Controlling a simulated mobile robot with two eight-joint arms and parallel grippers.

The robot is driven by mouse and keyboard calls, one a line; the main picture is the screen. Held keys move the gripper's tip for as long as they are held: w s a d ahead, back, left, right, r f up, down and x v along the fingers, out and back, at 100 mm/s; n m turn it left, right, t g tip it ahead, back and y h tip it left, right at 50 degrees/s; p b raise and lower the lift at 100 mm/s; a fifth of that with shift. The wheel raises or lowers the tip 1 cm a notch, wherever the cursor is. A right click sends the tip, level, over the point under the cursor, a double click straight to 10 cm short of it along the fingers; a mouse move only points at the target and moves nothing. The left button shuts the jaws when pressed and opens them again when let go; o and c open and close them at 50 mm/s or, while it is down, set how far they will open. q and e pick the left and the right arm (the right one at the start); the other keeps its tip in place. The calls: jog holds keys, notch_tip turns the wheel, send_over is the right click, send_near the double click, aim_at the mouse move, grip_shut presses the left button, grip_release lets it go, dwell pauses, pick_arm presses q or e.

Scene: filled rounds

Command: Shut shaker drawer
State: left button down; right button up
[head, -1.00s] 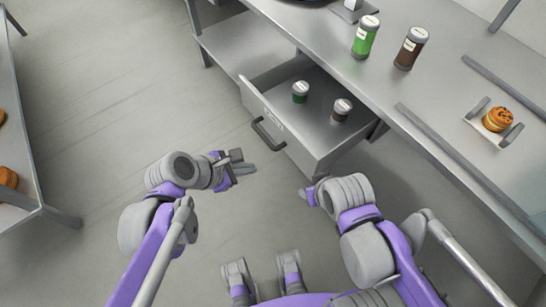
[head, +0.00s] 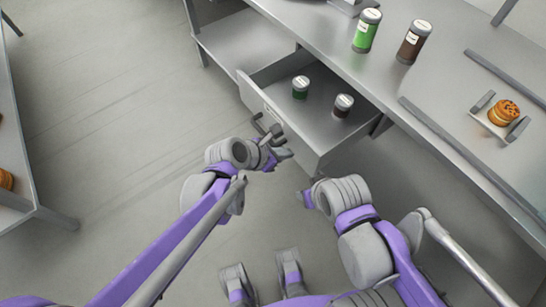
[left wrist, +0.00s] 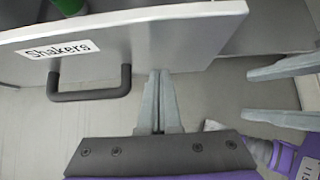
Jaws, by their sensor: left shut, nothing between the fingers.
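The shaker drawer (head: 322,141) is pulled out from under the steel counter. It holds a green-labelled shaker (head: 300,87) and a brown shaker (head: 343,105), both upright. In the left wrist view its front panel (left wrist: 180,45) carries a "Shakers" label (left wrist: 57,49) and a dark bar handle (left wrist: 90,94). My left gripper (head: 284,153) is shut and empty, close to the drawer front; in the left wrist view its fingertips (left wrist: 160,76) are beside the handle, to its right, near the panel's lower edge. I cannot tell whether they touch the panel. My right gripper (head: 306,198) is small and partly hidden by its wrist.
On the counter (head: 330,45) stand a green shaker (head: 366,31) and a brown shaker (head: 411,45). A tray with a bun (head: 502,113) is at the right. Another table (head: 30,190) is at the far left. The floor (head: 110,110) between is clear.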

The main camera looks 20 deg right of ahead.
pick_arm(q)
jog(key=shift+w+d, duration=0.2)
jog(key=shift+d, duration=0.4)
